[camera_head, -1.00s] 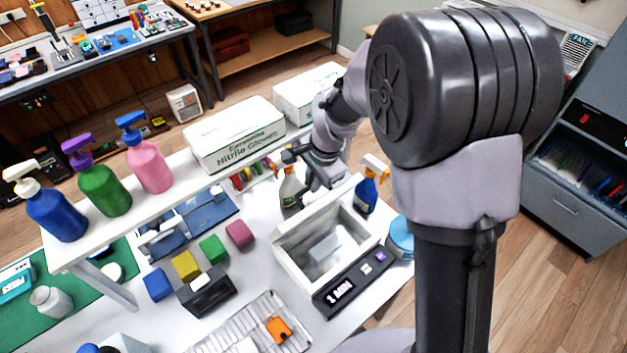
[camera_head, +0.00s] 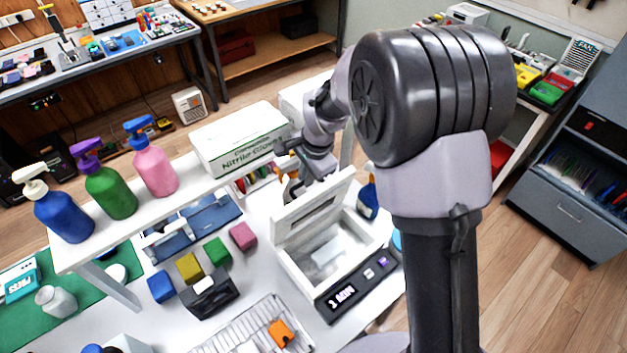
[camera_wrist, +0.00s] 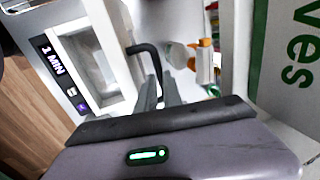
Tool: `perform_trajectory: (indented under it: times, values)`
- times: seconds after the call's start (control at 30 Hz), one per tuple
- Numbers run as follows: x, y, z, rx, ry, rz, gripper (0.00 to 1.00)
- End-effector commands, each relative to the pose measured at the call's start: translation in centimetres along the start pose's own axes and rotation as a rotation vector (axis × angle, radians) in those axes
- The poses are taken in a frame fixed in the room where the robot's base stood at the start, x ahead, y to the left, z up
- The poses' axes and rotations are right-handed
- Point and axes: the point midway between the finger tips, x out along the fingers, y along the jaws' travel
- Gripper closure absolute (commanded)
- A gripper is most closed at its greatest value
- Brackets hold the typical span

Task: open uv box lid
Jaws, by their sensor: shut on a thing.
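The white UV box (camera_head: 372,243) stands on the table with a black control panel (camera_head: 358,283) along its front. Its white lid (camera_head: 335,190) is tilted up at the back side, so the pale interior shows. In the wrist view, the lid (camera_wrist: 122,45) is beside a dark bent handle (camera_wrist: 146,48), and the panel (camera_wrist: 62,75) reads 1 MIN. My gripper (camera_wrist: 160,92) is shut on the handle, whose lower end passes between the fingers. In the head view, my gripper (camera_head: 293,184) is behind the lid and its fingertips are partly hidden.
A glove box (camera_head: 238,140) and several pump bottles stand on the raised shelf. A spray bottle (camera_head: 367,198) stands close behind the UV box. Coloured blocks (camera_head: 217,251) and a wire rack (camera_head: 245,330) lie to the left and front.

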Motion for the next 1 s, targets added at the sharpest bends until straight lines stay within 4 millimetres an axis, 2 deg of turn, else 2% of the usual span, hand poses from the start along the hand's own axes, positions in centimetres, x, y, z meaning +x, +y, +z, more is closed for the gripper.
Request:
perform_trajectory:
  times: [0.2, 0.23, 0.33, 0.67, 0.77, 1.0]
  values:
    - [0.0, 0.0, 0.0, 0.0, 0.001, -0.001, 1.0]
    - [0.0, 0.0, 0.0, 0.0, 0.001, -0.001, 0.85]
    - [0.0, 0.0, 0.0, 0.0, 0.001, -0.001, 0.67]
    - [-0.2, 0.0, 0.0, 0.0, 0.0, -0.001, 0.67]
    - [-1.5, -0.1, 0.0, 0.0, 0.001, -0.002, 0.67]
    - [-7.5, -0.1, -0.1, -0.001, 0.002, -0.003, 0.67]
